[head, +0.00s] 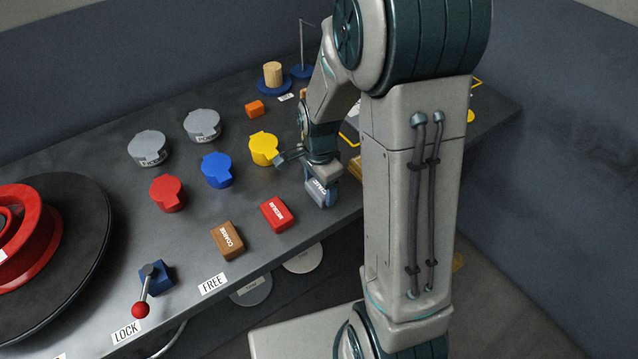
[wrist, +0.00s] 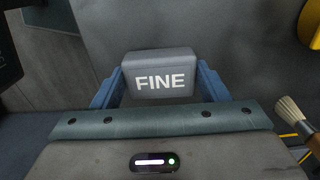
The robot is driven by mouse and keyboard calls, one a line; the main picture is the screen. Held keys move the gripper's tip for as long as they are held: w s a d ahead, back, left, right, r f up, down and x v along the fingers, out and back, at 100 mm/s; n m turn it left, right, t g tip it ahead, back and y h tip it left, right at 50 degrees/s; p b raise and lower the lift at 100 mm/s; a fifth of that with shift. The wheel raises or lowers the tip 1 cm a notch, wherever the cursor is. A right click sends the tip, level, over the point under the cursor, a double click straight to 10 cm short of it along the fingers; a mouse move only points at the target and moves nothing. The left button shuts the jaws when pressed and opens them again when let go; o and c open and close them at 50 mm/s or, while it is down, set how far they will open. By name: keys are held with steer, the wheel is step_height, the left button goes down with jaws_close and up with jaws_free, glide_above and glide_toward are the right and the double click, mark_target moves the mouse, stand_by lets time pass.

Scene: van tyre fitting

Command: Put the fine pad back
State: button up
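The fine pad (wrist: 160,75) is a grey block marked FINE. In the wrist view it sits between the two blue fingers of my gripper (wrist: 159,84), which press close on its left and right sides with no clear gap. In the head view the fine pad (head: 317,191) is under my gripper (head: 322,182), near the front edge of the bench and in line with the other pads. It is low, at or just above the bench top; I cannot tell whether it touches. My arm hides part of it.
The red medium pad (head: 277,214) and brown coarse pad (head: 227,240) lie to the left on the bench. Behind are a yellow pot (head: 264,148), a blue pot (head: 217,170) and a red pot (head: 168,193). A brush (wrist: 292,112) is at right in the wrist view.

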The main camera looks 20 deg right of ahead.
mark_target(319, 187)
steer(key=o, duration=0.4)
step_height(319, 187, up, 12)
steer(key=shift+s+r+n+t+p, duration=0.15)
steer(key=shift+s+r+n+t, duration=0.5)
steer(key=shift+s+n, duration=1.7)
steer(key=shift+s+r+n+t+p, duration=0.1)
steer(key=shift+s+r+n+t, duration=0.2)
steer(key=shift+s+r+n, duration=1.35)
steer(key=shift+s+r+n+t+p, duration=0.15)
steer(key=shift+s+n+t, duration=0.3)
steer(key=shift+s+n, duration=2.6)
steer(key=shift+w, duration=0.15)
